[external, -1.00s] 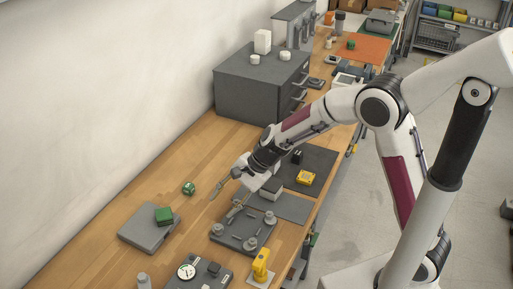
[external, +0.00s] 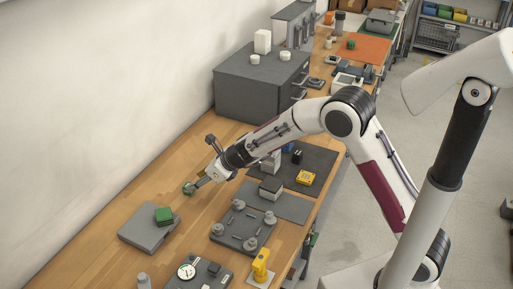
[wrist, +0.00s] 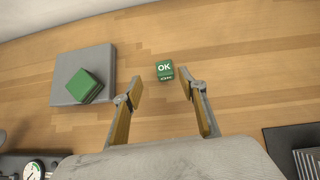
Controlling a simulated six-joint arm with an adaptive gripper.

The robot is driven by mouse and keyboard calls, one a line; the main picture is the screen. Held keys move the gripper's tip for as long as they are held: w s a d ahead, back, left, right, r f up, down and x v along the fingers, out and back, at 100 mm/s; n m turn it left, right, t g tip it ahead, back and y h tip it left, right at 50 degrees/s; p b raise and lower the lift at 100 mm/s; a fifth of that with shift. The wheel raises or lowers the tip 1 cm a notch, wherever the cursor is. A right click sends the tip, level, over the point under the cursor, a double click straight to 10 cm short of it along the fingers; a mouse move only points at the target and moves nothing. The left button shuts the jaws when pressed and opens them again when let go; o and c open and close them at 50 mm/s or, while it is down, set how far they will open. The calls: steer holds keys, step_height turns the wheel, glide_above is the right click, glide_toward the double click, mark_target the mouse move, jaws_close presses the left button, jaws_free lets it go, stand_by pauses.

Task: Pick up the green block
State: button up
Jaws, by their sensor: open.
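A small green block (external: 188,188) marked "OK" stands on the wooden bench left of my gripper. In the wrist view this block (wrist: 165,70) lies just past the fingertips, nearer the right one. A second, plain green block (external: 164,215) rests on a grey flat case; it also shows in the wrist view (wrist: 82,86). My gripper (external: 201,163) is open and empty. One finger overlaps the edge of the "OK" block in the external view; I cannot tell whether it touches.
The grey case (external: 140,236) lies near the "OK" block. A grey fixture plate (external: 232,246) with knobs and dark mats (external: 318,164) are to the right. A grey cabinet (external: 245,95) stands behind. Bare wood surrounds the "OK" block.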

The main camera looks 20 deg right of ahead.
steer(key=shift+f, duration=0.1)
stand_by(0.3)
steer(key=shift+x, duration=1.2)
steer(key=shift+w+f, duration=0.1)
steer(key=shift+w, duration=0.05)
steer(key=shift+d+x, duration=0.25)
steer(key=shift+x, duration=2.35)
steer(key=shift+d, duration=0.1)
steer(key=c, duration=1)
